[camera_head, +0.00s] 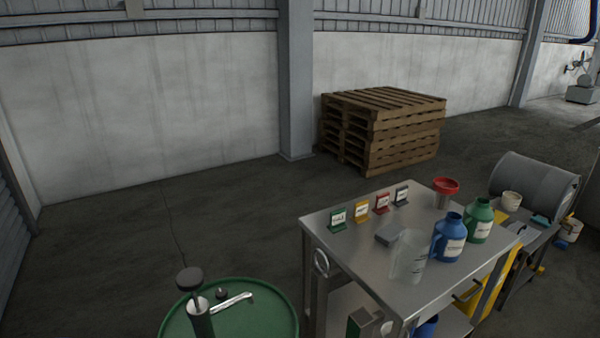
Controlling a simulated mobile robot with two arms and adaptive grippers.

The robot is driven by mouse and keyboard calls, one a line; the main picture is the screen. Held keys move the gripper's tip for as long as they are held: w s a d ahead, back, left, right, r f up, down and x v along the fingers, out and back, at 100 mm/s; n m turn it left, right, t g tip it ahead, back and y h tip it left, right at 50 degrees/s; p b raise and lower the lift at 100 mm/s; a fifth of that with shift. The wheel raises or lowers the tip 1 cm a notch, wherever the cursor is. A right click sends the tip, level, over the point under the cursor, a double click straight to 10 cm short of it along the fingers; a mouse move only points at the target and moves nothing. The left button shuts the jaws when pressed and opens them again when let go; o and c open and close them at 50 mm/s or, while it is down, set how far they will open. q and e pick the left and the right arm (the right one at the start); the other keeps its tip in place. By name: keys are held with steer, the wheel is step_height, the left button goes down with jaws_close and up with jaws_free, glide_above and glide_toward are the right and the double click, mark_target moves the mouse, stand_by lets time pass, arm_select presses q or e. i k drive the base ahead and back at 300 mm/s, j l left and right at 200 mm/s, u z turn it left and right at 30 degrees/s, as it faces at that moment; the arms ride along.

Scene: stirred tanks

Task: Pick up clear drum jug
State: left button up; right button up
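A clear, see-through jug (409,257) stands upright near the front edge of the steel table (345,250). A blue jug (448,238) with a white label stands close to its right, and a green jug (479,220) stands beyond that. A small grey block (389,234) lies just behind the clear jug. Neither of my grippers shows in the head view, and nothing is touching the clear jug.
A green drum (262,320) with a hand pump (200,312) stands left of the table. Several small coloured signs and a red funnel (445,186) stand at the table's back. Wooden pallets (385,130) are stacked behind. Open floor (130,230) lies to the left.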

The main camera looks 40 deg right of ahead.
mark_target(408, 265)
steer(key=z, duration=1.85)
